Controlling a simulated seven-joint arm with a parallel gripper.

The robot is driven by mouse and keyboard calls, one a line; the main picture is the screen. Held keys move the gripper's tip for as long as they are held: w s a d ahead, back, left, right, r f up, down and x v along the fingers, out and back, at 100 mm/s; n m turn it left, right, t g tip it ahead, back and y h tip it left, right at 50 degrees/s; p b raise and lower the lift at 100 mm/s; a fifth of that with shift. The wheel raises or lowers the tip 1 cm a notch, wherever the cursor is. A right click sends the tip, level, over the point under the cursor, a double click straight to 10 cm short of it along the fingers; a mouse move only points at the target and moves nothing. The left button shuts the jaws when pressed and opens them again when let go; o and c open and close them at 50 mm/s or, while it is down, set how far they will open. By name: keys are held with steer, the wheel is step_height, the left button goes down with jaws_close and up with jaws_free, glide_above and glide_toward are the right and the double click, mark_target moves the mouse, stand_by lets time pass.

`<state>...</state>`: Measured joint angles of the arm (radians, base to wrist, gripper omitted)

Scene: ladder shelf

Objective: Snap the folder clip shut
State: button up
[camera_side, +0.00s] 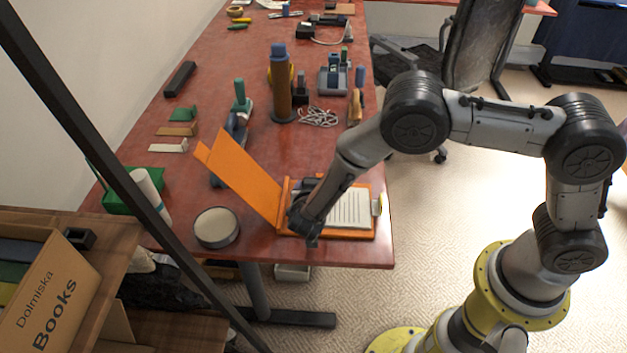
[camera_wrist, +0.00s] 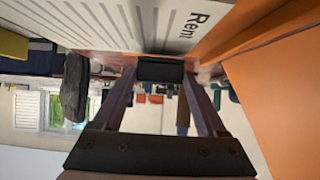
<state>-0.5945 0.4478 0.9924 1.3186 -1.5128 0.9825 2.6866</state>
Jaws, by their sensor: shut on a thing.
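The orange folder (camera_side: 340,234) lies open near the front edge of the red table, with a white printed sheet (camera_side: 350,208) on its right half. Its cover (camera_side: 243,178) tilts up to the left, and shows orange at the right of the wrist view (camera_wrist: 280,85). My gripper (camera_side: 306,232) is low over the folder, by the sheet's left edge. In the wrist view its two fingers (camera_wrist: 161,80) close on a small dark piece (camera_wrist: 160,70), which looks like part of the folder clip. The rest of the clip is mostly hidden by my gripper.
A round grey tin (camera_side: 217,227) stands left of the folder. A blue stapler-like tool (camera_side: 236,135) and a brown cylinder (camera_side: 281,90) stand behind it. A shelf with a Books box (camera_side: 55,300) is at the front left. The table's front edge is close.

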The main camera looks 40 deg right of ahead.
steer(key=shift+s+a+f+t+h, duration=0.15)
steer(key=shift+f+t+h, duration=0.1)
steer(key=shift+t+h, duration=0.15)
steer(key=o, duration=1.3)
steer(key=v, duration=1.3)
steer(key=shift+s+a+r, duration=0.2)
steer(key=shift+s+a, duration=0.05)
